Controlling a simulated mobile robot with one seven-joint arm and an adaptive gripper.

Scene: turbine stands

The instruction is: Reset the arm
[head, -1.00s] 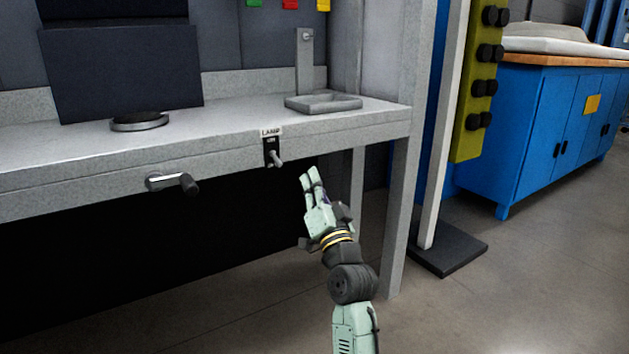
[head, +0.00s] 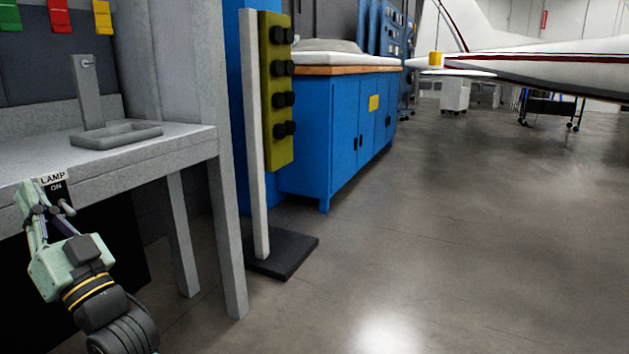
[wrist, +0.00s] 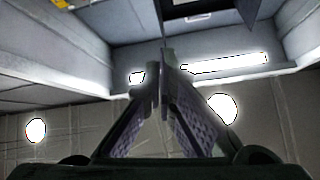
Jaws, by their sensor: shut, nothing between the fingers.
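My gripper (head: 36,198) is at the lower left of the head view, in front of the workbench's front edge. It is shut and holds nothing. Its fingers point up and cover part of the lamp switch (head: 56,187), whose label reads LAMP and ON; I cannot tell whether they touch it. In the wrist view, the fingers (wrist: 160,80) meet at their tips, with the ceiling and bright lights beyond.
The grey workbench (head: 195,141) bears a tray with an upright post (head: 90,95). A post stand with an olive panel (head: 272,95) rises from a dark base. A blue cabinet (head: 330,125) stands behind. Open floor (head: 440,220) lies right; an aircraft (head: 530,65) is far back.

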